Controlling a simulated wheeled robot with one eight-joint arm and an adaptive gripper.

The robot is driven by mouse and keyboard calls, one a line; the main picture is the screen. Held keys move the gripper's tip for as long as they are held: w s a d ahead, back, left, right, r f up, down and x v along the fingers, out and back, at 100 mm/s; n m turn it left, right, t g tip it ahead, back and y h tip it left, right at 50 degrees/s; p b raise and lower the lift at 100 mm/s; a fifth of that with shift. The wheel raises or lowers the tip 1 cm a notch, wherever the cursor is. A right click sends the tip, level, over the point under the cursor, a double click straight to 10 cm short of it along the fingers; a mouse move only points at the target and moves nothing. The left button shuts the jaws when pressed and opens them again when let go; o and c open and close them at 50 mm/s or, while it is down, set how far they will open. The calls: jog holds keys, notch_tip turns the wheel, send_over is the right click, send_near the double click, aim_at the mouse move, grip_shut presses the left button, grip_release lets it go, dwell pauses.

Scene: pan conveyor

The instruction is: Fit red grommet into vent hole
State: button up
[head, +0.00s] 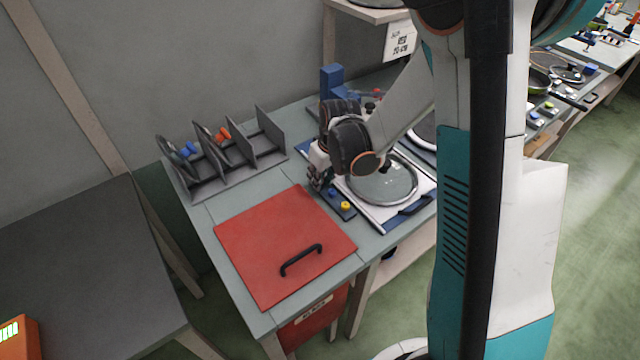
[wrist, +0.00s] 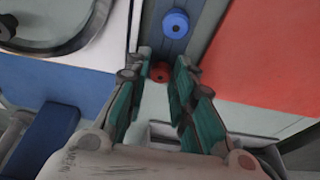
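The red grommet (wrist: 160,72) sits at the near end of a blue strip (wrist: 158,47), in line with a blue grommet (wrist: 176,23). My gripper (wrist: 163,62) is over it, with its two fingertips on either side and a gap showing between them. In the head view my gripper (head: 318,176) is low beside the glass lid (head: 385,184) and hides the red grommet. The lid's rim also shows at upper left in the wrist view (wrist: 93,38).
A yellow grommet (head: 345,206) is on the strip's front end. A red panel (head: 262,245) with a black handle lies to the left. A grey divided rack (head: 235,179) stands behind it. The lid is on a white and blue tray (head: 395,217).

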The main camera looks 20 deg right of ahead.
jog(key=shift+c, duration=0.6)
jog(key=shift+c, duration=1.1)
jog(key=shift+r, duration=0.2)
